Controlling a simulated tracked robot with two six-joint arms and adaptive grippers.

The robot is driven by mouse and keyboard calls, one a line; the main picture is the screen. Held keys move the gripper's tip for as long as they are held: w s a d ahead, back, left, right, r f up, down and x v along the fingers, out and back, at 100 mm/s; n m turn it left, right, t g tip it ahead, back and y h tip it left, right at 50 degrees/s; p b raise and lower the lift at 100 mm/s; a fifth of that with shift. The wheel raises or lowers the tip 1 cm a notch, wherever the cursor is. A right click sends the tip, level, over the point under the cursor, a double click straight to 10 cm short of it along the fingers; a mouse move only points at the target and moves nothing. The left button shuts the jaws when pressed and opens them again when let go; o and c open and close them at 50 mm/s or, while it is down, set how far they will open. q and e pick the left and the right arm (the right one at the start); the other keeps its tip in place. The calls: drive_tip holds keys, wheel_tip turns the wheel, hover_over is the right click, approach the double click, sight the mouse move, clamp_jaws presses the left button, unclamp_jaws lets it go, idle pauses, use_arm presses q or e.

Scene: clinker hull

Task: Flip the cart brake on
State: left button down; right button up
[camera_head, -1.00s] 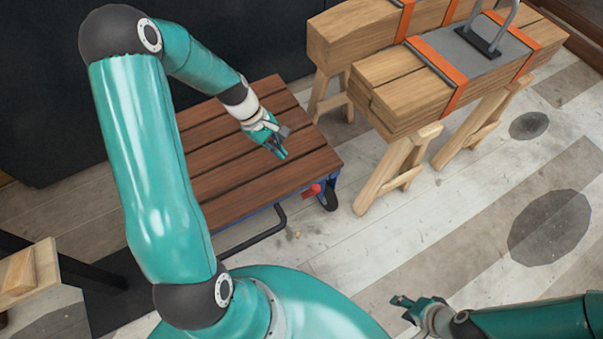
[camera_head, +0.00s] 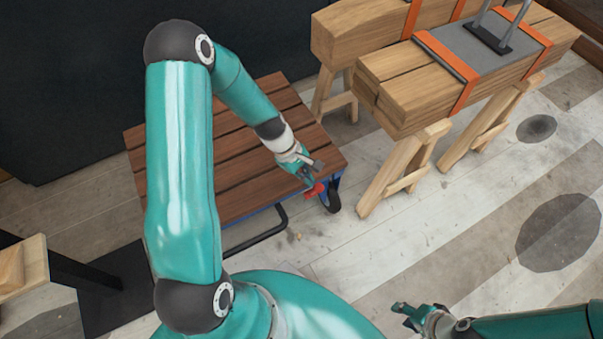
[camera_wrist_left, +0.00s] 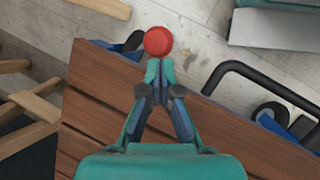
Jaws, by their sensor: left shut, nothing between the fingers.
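The cart (camera_head: 240,185) has a brown slatted wooden deck on a blue frame with black wheels. Its red brake knob (camera_head: 316,190) is at the deck's near right corner, beside the wheel. In the left wrist view the round red knob (camera_wrist_left: 158,41) shows just beyond my fingertips. My left gripper (camera_head: 308,180) is shut and empty, its tips at the deck edge by the knob; whether they touch it I cannot tell. My right gripper (camera_head: 404,311) is low at the bottom right, away from the cart; its jaws are too small to judge.
Stacked timber beams (camera_head: 420,85) with orange straps lie on wooden trestles (camera_head: 405,165) close to the cart's right. The cart's black bar handle (camera_head: 262,236) sticks out at the near side. A dark wall stands behind.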

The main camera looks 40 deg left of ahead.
use_arm(q)
drive_tip(key=shift+s+d+f, duration=0.1)
drive_tip(key=shift+d, duration=0.2)
use_arm(e)
drive_tip(key=shift+f, duration=0.15)
